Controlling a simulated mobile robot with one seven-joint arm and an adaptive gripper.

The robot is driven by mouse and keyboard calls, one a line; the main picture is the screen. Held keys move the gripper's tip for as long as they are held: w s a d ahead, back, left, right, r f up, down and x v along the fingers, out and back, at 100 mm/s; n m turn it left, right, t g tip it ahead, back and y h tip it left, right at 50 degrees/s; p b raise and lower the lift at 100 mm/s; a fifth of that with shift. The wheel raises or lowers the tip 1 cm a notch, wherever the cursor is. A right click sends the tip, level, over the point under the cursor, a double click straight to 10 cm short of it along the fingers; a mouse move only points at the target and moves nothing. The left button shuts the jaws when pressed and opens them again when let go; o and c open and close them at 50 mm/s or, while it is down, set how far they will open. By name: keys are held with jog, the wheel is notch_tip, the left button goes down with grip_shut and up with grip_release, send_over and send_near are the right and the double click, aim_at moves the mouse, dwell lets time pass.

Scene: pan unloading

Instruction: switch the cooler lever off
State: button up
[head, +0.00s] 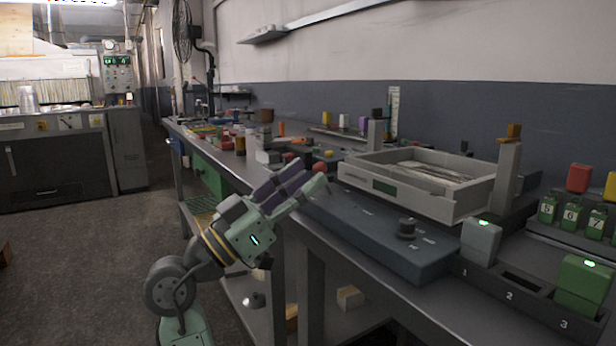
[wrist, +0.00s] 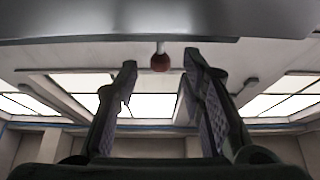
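My gripper (head: 312,174) is raised at the left end of the blue-grey bench unit (head: 375,232). In the wrist view its two fingers (wrist: 159,72) stand well apart with nothing held between them. A dark red ball knob on a short pale stem (wrist: 160,62) shows between and beyond the fingertips, apart from them; it looks like the lever. A red knob (head: 319,167) also shows by the fingertips in the head view, but I cannot tell surely that it is the same one. Its stem is hidden there.
A pale tray (head: 400,197) with thin items sits on the unit, with a dark round knob (head: 405,229) in front. Grey (head: 481,240) and green (head: 583,287) blocks stand right, in numbered slots. Small items clutter the bench behind. The floor at left is clear.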

jog(key=v, duration=1)
jog(key=shift+a+f, duration=0.1)
jog(key=shift+f, duration=0.05)
